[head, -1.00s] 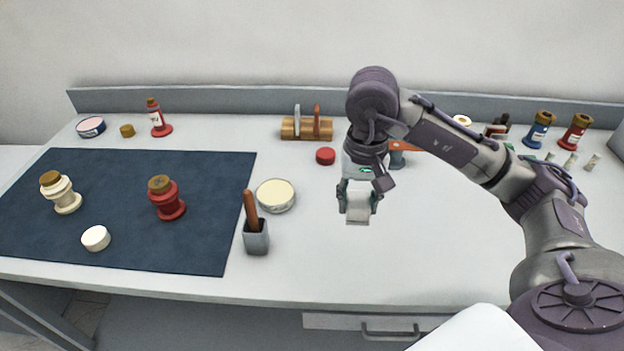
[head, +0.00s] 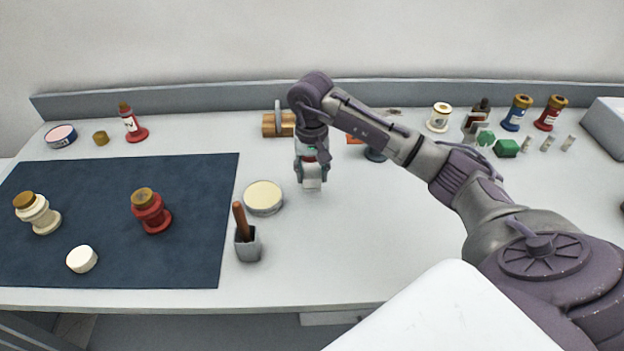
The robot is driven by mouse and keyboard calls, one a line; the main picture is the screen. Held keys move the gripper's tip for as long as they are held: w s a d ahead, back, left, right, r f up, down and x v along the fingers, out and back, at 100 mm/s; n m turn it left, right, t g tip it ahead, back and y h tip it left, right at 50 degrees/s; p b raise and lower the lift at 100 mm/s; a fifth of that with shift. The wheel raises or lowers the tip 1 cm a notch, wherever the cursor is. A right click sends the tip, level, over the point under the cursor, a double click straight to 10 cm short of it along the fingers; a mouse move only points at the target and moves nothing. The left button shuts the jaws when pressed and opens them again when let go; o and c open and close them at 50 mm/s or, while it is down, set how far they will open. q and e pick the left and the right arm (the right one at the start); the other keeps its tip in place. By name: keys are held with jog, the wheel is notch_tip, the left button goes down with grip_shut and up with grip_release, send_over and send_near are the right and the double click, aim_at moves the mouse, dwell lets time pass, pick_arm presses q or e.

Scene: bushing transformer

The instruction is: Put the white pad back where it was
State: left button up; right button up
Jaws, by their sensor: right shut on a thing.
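My right gripper (head: 312,180) points down over the middle of the table, right of the cream-lidded round tin. It is shut on the white pad (head: 312,184), a small pale block that shows below the fingers. The fingers and wrist hide its upper part. Whether the pad touches the table is hard to tell. Two green pieces, a lighter one (head: 485,138) and a darker one (head: 507,148), lie at the back right. My left gripper is not in view.
The tin (head: 264,196) and a grey cup with a brown-handled tool (head: 248,246) stand left of the gripper. A wooden rack (head: 270,125) is behind it. The dark mat (head: 105,185) holds bushings and a white disc (head: 82,259). The front middle table is clear.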

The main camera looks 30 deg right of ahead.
aim_at(312, 183)
notch_tip(312, 183, down, 3)
jog(key=shift+f+p, duration=0.2)
jog(key=shift+p, duration=0.45)
jog(key=shift+f, duration=0.15)
jog(key=shift+f+b, duration=0.2)
jog(key=shift+b, duration=0.15)
jog(key=o, duration=1.1)
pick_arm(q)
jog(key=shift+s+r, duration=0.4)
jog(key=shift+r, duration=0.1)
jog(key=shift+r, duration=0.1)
pick_arm(e)
jog(key=shift+r, duration=0.15)
